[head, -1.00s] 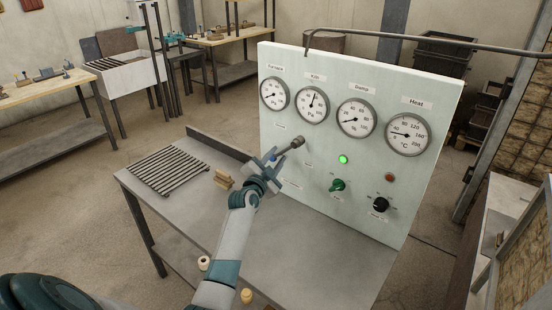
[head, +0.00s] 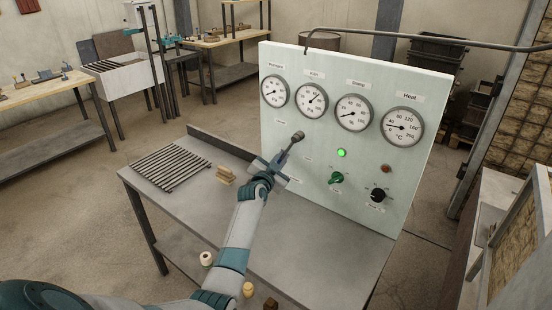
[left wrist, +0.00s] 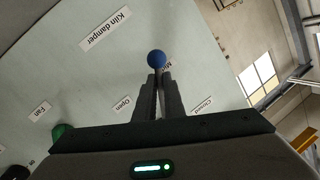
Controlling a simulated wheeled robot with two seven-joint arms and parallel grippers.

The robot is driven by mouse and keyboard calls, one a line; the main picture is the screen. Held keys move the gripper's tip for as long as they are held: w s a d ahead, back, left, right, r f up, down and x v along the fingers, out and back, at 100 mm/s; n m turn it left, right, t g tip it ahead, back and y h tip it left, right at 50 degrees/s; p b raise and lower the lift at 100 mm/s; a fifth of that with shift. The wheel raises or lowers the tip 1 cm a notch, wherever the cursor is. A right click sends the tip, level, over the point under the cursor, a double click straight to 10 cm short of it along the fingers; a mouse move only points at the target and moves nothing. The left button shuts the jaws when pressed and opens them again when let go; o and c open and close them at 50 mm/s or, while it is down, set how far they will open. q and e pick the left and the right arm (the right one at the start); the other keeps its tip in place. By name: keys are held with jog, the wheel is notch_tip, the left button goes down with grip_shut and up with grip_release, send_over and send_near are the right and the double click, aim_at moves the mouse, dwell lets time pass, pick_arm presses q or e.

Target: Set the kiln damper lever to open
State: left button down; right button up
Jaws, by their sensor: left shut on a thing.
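The kiln damper lever shows in the left wrist view as a blue ball knob (left wrist: 156,59) at the tips of my left gripper (left wrist: 159,78). The gripper is shut on the lever, with its fingers close together. The "Mid" label is partly hidden behind the knob and fingers. The "Open" label (left wrist: 123,105) is left of the fingers and the "Closed" label (left wrist: 202,105) right. In the head view my left gripper (head: 283,153) reaches the lower left of the pale green panel (head: 300,205). My right gripper is out of view.
Several gauges, a lit green lamp (head: 341,153), a green knob (head: 336,178) and a black knob (head: 377,195) are on the panel. A slatted rack (head: 170,168) and a wooden block (head: 226,175) are on the grey table (head: 300,255), left of my arm.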

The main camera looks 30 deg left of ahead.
pick_arm(q)
jog(key=d+n+p, duration=0.2)
jog(key=d+n+h+p, duration=0.1)
jog(key=shift+s+d+f+n+g, duration=0.1)
jog(key=shift+s+f+n+g, duration=0.05)
jog(key=shift+f+n+g, duration=0.2)
jog(key=shift+d+f+n+g+p, duration=0.1)
jog(key=shift+d+n+g+p, duration=0.15)
jog(key=shift+d+n+p, duration=0.15)
jog(key=shift+d+f+n, duration=0.1)
jog(key=shift+d+n, duration=0.25)
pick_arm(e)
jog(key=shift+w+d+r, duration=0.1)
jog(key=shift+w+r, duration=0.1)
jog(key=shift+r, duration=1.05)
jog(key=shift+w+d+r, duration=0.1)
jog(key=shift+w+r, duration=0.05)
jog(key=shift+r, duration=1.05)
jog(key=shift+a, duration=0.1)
pick_arm(q)
jog(key=c, duration=1.8)
grip_release()
jog(key=shift+h, duration=0.3)
jog(key=shift+c, duration=0.2)
jog(key=shift+s, duration=0.15)
